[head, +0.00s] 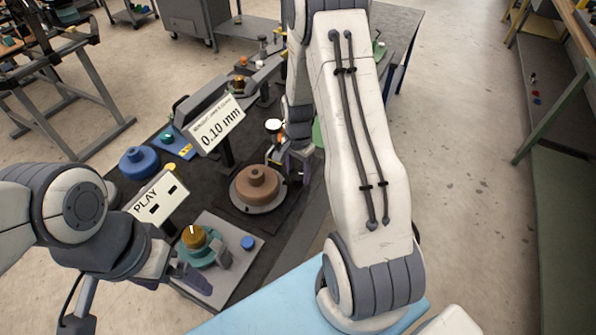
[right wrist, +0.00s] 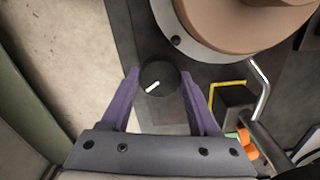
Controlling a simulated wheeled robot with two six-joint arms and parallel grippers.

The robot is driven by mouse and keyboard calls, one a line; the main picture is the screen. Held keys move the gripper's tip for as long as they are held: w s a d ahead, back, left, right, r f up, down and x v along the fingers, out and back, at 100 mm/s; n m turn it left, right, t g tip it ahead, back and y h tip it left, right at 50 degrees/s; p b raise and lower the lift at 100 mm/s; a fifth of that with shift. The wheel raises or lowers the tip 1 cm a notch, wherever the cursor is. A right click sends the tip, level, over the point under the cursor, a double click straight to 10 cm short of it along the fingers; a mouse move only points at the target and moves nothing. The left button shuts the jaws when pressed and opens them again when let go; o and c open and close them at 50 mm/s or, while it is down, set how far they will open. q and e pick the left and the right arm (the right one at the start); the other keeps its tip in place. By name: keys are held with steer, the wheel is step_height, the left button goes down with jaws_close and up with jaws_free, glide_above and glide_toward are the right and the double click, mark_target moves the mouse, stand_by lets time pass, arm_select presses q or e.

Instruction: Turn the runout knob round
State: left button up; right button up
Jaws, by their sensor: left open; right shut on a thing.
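A black round knob (right wrist: 159,77) with a short white mark shows in the right wrist view. The mark slants toward the lower left. The purple fingers of my right gripper (right wrist: 160,84) are on both sides of the knob and shut on it. In the head view my right gripper (head: 298,160) is beside the brown stepped part, and the knob is hidden there. A tilted sign (head: 217,125) reads 0.10 mm. My left gripper (head: 190,277) is open and empty, low beside the yellow-topped knob (head: 194,237) on its teal base.
The brown stepped part (head: 257,183) sits on a round metal plate by my right gripper; it also shows in the right wrist view (right wrist: 240,25). A bent metal rod (right wrist: 263,90) is close right of the fingers. A PLAY sign (head: 158,200) and blue part (head: 138,162) are left.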

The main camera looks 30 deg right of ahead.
steer(key=n, duration=0.5)
steer(key=o, duration=1.4)
